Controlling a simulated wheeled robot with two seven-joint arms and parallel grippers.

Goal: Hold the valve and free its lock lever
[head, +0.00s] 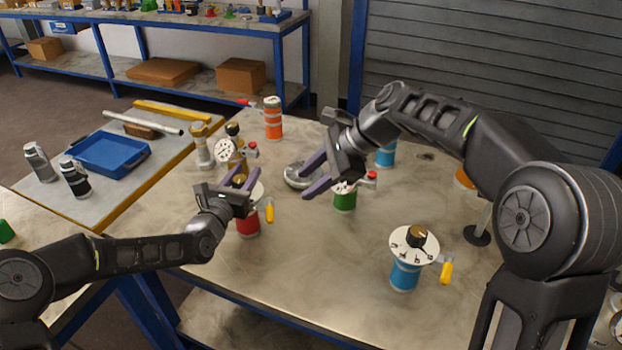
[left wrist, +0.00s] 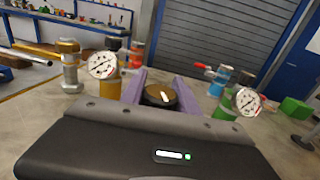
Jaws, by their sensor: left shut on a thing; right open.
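My left gripper (head: 241,179) is shut on the black-and-brown knob (left wrist: 159,96) on top of a red valve (head: 247,225), its purple fingers on either side. The red valve stands upright on the metal table, with its pale dial plate partly hidden by the gripper. A yellow lever (head: 269,212) hangs at its right side. My right gripper (head: 309,180) is open and empty, to the right of the red valve and above the table, beside a green vessel (head: 344,200) that has a red lever (head: 371,176). I cannot tell whether it touches anything.
A blue valve with a dial and yellow lever (head: 405,275) stands at the front right. A gauge vessel (head: 225,150) and an orange vessel (head: 273,120) stand behind. A blue tray (head: 110,154) lies on the left table. The table's front middle is clear.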

